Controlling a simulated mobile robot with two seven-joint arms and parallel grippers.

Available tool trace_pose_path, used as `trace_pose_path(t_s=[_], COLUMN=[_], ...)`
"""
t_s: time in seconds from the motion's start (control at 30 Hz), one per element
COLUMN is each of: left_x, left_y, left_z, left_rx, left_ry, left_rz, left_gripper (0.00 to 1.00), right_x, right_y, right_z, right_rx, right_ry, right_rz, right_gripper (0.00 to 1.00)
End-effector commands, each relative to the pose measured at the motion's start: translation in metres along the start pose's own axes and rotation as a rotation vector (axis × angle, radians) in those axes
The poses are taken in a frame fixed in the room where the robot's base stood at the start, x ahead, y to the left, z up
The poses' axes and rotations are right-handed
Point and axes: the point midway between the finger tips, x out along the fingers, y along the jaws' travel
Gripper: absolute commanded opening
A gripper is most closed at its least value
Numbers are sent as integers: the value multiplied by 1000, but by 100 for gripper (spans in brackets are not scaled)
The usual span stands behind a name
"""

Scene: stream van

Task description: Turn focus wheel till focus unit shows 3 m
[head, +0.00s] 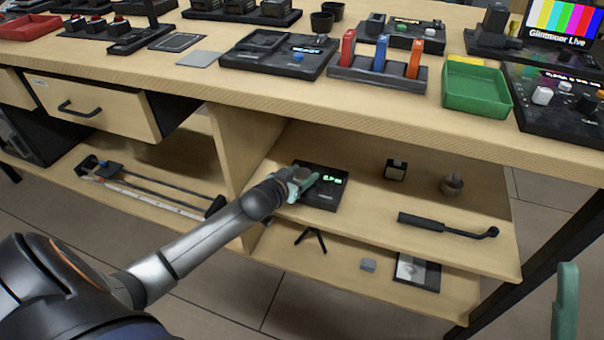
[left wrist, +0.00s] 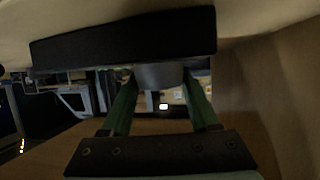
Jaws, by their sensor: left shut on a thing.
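The focus unit (head: 322,197) is a dark box on the upper shelf under the worktop. Its small display (head: 331,180) glows green, but the digits are too small to read surely. My left gripper (head: 304,181) is at the unit's left part and covers most of the focus wheel. In the left wrist view the green fingers of this gripper (left wrist: 160,92) are shut on a grey round part, the focus wheel (left wrist: 158,74), in front of the dark unit body (left wrist: 125,38). Of my right gripper, only a green finger (head: 566,300) shows at the lower right edge.
The worktop edge (head: 390,122) overhangs the shelf. A wooden divider (head: 236,150) stands left of the unit. A black handled tool (head: 440,226) lies to the right on the shelf.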

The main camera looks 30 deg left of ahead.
Motion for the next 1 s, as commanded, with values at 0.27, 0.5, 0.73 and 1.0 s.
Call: trace_pose_path(t_s=[0.27, 0.5, 0.73, 1.0], left_x=[-1, 0, 0, 0], left_y=[0, 0, 0, 0], left_z=[-3, 0, 0, 0], left_rx=[14, 27, 28, 28], left_ry=[-3, -1, 0, 0], left_rz=[29, 68, 68, 68], left_gripper=[5, 5, 63, 90], right_x=[9, 14, 13, 12], right_y=[4, 8, 8, 8], right_z=[-8, -14, -13, -13], right_rx=[-10, -38, -36, -34], right_ry=[1, 7, 5, 4], right_rz=[-4, -5, 0, 2], right_gripper=[64, 64, 64, 64])
